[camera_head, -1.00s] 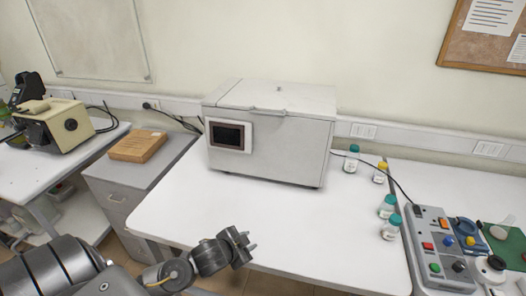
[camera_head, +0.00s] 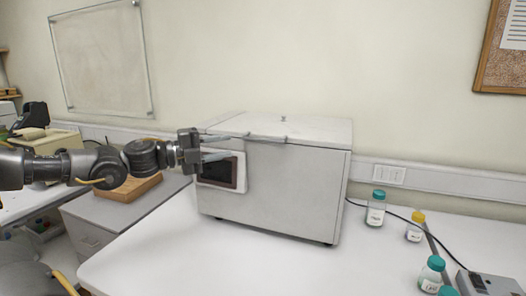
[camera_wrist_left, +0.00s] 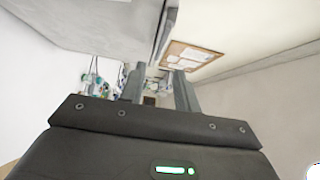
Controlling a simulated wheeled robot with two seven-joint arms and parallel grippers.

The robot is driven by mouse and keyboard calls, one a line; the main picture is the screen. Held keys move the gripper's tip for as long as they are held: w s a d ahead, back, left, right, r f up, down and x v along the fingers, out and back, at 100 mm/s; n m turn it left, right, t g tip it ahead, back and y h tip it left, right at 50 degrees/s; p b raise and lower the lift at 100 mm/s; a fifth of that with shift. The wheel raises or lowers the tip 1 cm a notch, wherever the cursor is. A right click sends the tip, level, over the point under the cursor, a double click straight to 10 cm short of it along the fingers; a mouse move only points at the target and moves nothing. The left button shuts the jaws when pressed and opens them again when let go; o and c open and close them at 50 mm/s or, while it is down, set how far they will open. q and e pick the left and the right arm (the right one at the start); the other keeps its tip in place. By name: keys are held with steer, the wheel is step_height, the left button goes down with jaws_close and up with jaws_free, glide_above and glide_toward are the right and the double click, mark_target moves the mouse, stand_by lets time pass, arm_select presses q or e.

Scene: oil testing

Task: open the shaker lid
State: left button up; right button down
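The shaker is a pale grey box (camera_head: 290,190) on the white table in the head view, with a dark screen on its front left. Its lid (camera_head: 310,130) lies flat and shut, with a small lip at the front edge and a little knob on top. My left gripper (camera_head: 240,146) is level at the front left of the shaker, its two fingers apart and pointing right near the lid's front edge. Whether they touch the lip I cannot tell. In the left wrist view the fingers (camera_wrist_left: 160,78) are apart with nothing between them; the shaker's grey side (camera_wrist_left: 100,30) is at upper left. My right gripper is out of view.
Capped bottles (camera_head: 376,210) stand to the right of the shaker, near a grey control box (camera_head: 490,284) with a cable. A wooden block (camera_head: 133,188) lies on the grey cabinet at left, behind my arm. The white table (camera_head: 190,255) is clear in front of the shaker.

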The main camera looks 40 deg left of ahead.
mark_target(259, 140)
arm_select(q)
steer(key=p+x, duration=0.2)
steer(key=x, duration=0.1)
steer(key=p+x, duration=0.4)
steer(key=x, duration=0.1)
steer(key=shift+w+r, duration=0.3)
steer(key=shift+w, duration=0.1)
steer(key=shift+w+d+p, duration=0.35)
steer(key=shift+w+p, duration=0.15)
steer(key=shift+w, duration=0.05)
steer(key=shift+w+d+f, duration=0.15)
steer(key=shift+w+f, duration=0.1)
steer(key=shift+w, duration=0.1)
jaws_close()
